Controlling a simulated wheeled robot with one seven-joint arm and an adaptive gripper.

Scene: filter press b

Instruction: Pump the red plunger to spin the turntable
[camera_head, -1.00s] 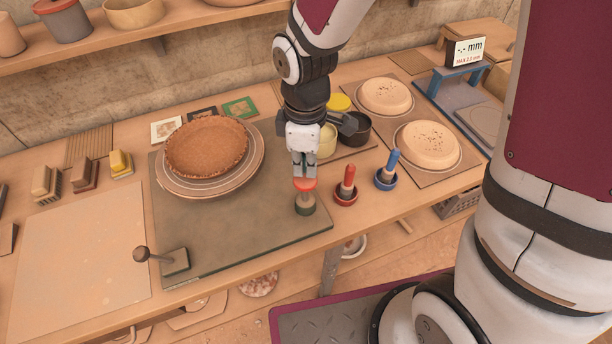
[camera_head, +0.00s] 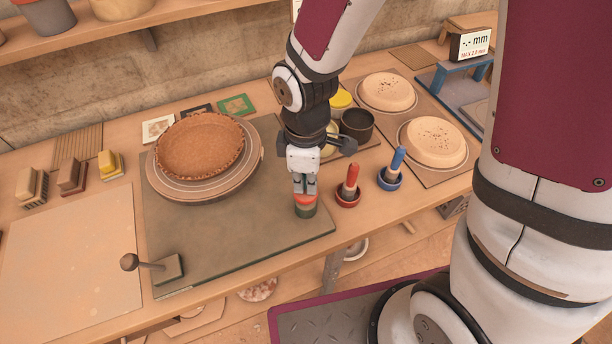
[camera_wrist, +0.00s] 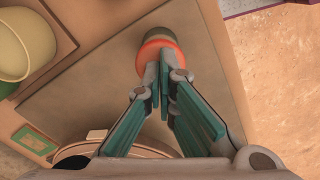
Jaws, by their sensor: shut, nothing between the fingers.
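The red plunger (camera_head: 305,201) stands on the right front part of the grey-green board, with its red cap low on its dark green base. My gripper (camera_head: 304,190) is shut and empty, pointing down with its fingertips on or just above the red cap. The wrist view shows the shut fingertips (camera_wrist: 163,75) against the orange-red cap (camera_wrist: 159,50); exact contact is hard to tell. The turntable (camera_head: 247,178) is a round stepped disc on the left rear of the board, carrying a brown crust-like dish (camera_head: 200,146).
A red-handled tool (camera_head: 349,186) and a blue-handled tool (camera_head: 392,169) stand in cups right of the plunger. A lever with a round knob (camera_head: 130,262) sits at the board's front left. Dark and yellow pots (camera_head: 356,125) stand behind my gripper. The board's middle is clear.

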